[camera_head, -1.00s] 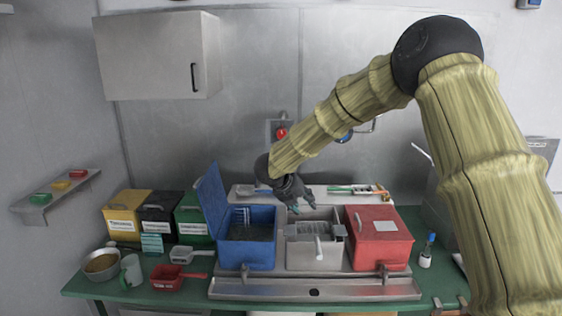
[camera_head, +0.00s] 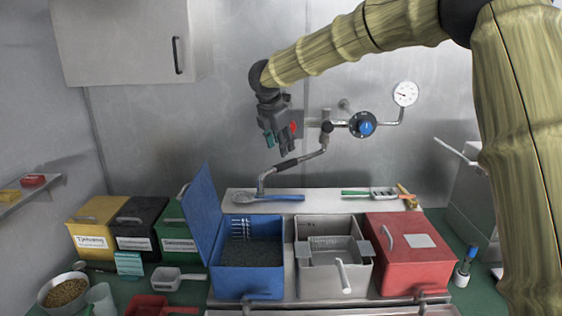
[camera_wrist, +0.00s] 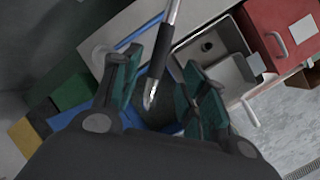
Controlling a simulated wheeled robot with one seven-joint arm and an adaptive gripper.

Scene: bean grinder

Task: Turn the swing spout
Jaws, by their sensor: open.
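The swing spout (camera_head: 309,156) is a metal pipe with a black grip sleeve, running from the wall fitting down and left. Its bent outlet end points down near the blue bin. My gripper (camera_head: 279,142) is open and empty, a little above the sleeve in the head view. In the wrist view, the spout's black sleeve (camera_wrist: 161,58) and metal end show between the two teal-padded fingers of my gripper (camera_wrist: 162,88). The fingers stand apart on either side, and I see no contact.
Under the spout are an open blue bin (camera_head: 249,282), a steel basin (camera_head: 333,284) and a red lidded bin (camera_head: 410,270). A blue valve knob (camera_head: 366,128) and a gauge (camera_head: 405,94) are on the wall to the right. A brush with a blue handle (camera_head: 284,198) lies on the back ledge.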

